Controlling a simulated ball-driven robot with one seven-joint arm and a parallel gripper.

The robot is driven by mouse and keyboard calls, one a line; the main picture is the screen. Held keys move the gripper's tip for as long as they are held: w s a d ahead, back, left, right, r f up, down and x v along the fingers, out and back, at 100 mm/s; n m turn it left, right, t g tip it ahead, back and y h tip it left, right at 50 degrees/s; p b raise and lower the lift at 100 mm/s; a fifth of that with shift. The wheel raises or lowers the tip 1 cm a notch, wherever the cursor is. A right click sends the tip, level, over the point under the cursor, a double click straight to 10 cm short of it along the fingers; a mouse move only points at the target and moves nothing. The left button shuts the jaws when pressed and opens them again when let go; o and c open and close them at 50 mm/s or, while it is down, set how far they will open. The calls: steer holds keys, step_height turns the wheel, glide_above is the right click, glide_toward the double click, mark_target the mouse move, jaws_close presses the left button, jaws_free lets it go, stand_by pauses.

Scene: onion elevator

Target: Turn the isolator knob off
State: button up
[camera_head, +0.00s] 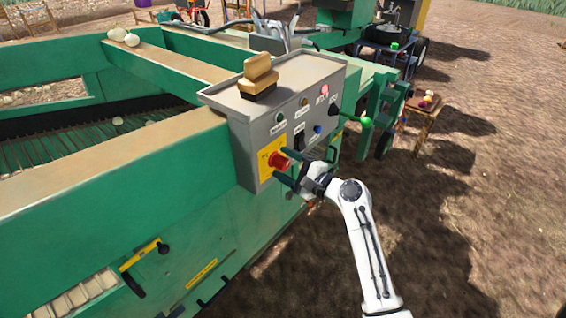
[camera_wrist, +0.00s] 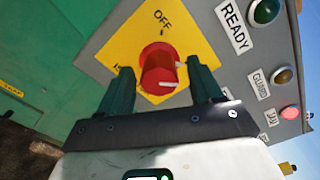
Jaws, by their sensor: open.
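The isolator knob is a red round knob (camera_head: 279,161) on a yellow plate (camera_head: 268,150) at the lower left of the grey control panel. In the wrist view the red knob (camera_wrist: 159,70) sits between the two dark green fingers of my gripper (camera_wrist: 160,88), with a gap showing at its sides. A pale pointer mark on the knob faces right, away from the "OFF" label (camera_wrist: 163,19). In the head view my gripper (camera_head: 283,165) reaches the panel from the right, its fingers open around the knob. Whether the fingertips touch the plate cannot be told.
The grey control box (camera_head: 240,125) also carries several lamps, a black switch (camera_head: 299,138) and a green-tipped lever (camera_head: 365,122). Green machine beams run left; open dirt ground lies right.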

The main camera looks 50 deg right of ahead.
steer(key=shift+w, duration=0.5)
steer(key=c, duration=1.1)
